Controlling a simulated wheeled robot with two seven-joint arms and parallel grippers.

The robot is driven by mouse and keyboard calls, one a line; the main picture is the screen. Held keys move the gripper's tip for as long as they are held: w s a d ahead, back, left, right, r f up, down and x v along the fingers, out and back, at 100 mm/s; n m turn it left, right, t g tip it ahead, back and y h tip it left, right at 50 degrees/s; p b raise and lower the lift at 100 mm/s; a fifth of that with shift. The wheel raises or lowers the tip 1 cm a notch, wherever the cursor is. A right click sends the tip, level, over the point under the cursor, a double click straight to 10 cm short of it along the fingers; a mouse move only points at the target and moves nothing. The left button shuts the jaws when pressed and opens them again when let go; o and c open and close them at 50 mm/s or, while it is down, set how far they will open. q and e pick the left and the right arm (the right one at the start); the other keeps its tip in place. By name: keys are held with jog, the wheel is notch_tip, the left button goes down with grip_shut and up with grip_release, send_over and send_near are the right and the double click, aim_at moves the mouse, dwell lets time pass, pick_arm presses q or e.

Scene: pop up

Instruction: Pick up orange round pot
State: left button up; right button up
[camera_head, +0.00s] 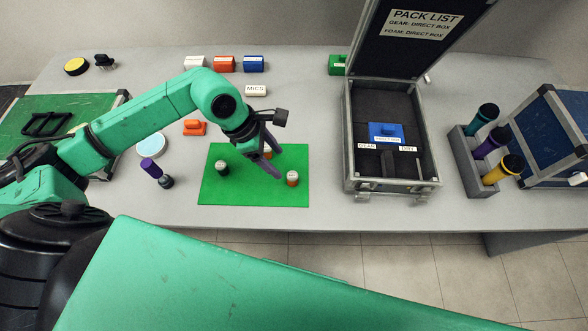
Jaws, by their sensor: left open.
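A small round pot with an orange body and pale top (292,179) stands upright on the right part of the green mat (240,192). Another small orange thing (267,154) shows partly behind my left gripper's fingers. A dark round pot with a pale top (221,168) stands on the mat's left part. My left gripper (280,163) is open above the mat, with its fingers pointing down and right, just up and left of the orange pot. It looks apart from that pot. My right gripper is not in view.
An open case (349,150) with a raised lid stands to the right of the mat. Further right is a rack (462,165) of coloured tubes. Small coloured boxes (224,64) line the back. The table's front edge is below the mat.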

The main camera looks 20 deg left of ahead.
aim_at(292, 176)
pick_arm(q)
jog(key=x, duration=0.4)
jog(key=shift+s+d+r+p, duration=0.1)
jog(key=shift+s+d+p, duration=0.05)
jog(key=shift+p, duration=0.25)
jog(key=p+x, duration=0.1)
jog(key=x, duration=0.4)
jog(key=shift+w+d+f+p, duration=0.1)
jog(key=shift+w+f+p, duration=0.2)
jog(key=shift+p, duration=0.1)
jog(key=shift+d+f, duration=0.1)
jog(key=shift+f, duration=0.4)
grip_shut()
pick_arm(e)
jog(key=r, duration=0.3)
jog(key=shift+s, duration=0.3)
